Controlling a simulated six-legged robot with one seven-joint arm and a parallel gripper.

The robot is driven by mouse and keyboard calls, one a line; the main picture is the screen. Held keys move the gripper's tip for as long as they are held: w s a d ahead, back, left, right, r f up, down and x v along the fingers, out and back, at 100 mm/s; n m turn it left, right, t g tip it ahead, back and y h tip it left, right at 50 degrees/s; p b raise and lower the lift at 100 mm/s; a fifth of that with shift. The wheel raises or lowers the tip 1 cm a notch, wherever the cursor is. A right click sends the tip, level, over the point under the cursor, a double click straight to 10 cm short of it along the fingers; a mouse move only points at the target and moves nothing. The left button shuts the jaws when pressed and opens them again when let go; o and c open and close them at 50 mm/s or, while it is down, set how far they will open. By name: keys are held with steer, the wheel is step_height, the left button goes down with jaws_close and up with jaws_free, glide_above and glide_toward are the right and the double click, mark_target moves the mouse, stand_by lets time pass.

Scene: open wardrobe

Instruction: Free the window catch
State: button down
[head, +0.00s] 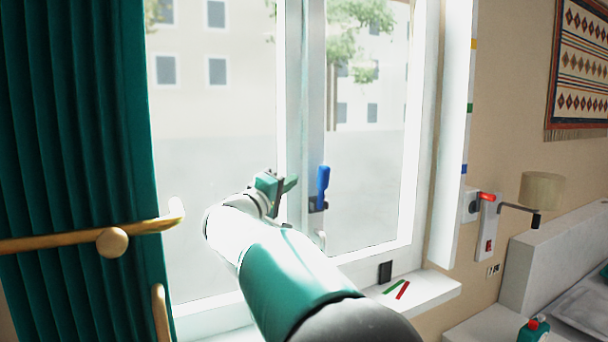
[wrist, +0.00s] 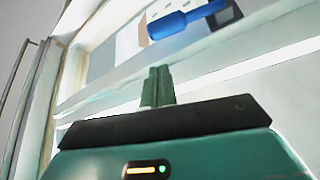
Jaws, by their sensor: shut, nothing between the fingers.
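The window catch (head: 323,182) has a blue handle standing upright on a dark mount, on the window's middle post. In the wrist view the blue handle (wrist: 185,22) shows at the top, lying across the picture beyond my fingertips. My gripper (head: 289,184) is just left of the catch at about the same height, with a visible gap between them in the head view. Its green fingers (wrist: 158,84) are shut together with nothing between them. I cannot tell how far the fingertips are from the post in depth.
A green curtain (head: 85,140) and a brass rod (head: 75,238) are at the left. The sill (head: 432,291) carries green and red strips and a black block (head: 385,271). A switch box (head: 487,222), a lamp (head: 541,190) and a green bottle (head: 533,330) are at the right.

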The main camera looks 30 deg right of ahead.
step_height(320, 180, up, 2)
glide_above(323, 188)
steer(key=w+a, duration=0.2)
steer(key=shift+a, duration=0.15)
